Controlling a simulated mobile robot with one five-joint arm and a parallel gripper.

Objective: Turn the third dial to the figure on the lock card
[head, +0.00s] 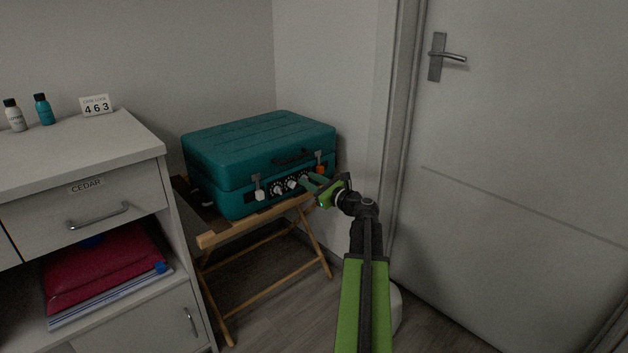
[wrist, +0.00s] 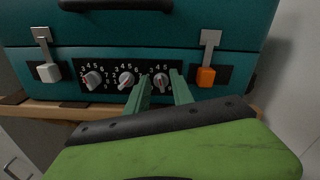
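The lock card (head: 96,105) stands on the white cabinet and reads 463. The teal case (head: 258,155) has a row of three numbered dials on its front: first dial (wrist: 92,80), second dial (wrist: 126,79) and third dial (wrist: 161,84). The third dial is the rightmost, beside the orange latch. Its pointer is too small to read surely. My gripper (wrist: 160,78) is open, with one green finger on each side of the third dial; I cannot tell whether they touch it. In the head view my gripper (head: 312,182) is at the right part of the case front.
A white latch (wrist: 49,72) is left of the dials and an orange latch (wrist: 206,76) right of them. The case rests on a wooden folding stand (head: 262,220). A cabinet (head: 88,190) is at left, a closed door (head: 520,150) at right.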

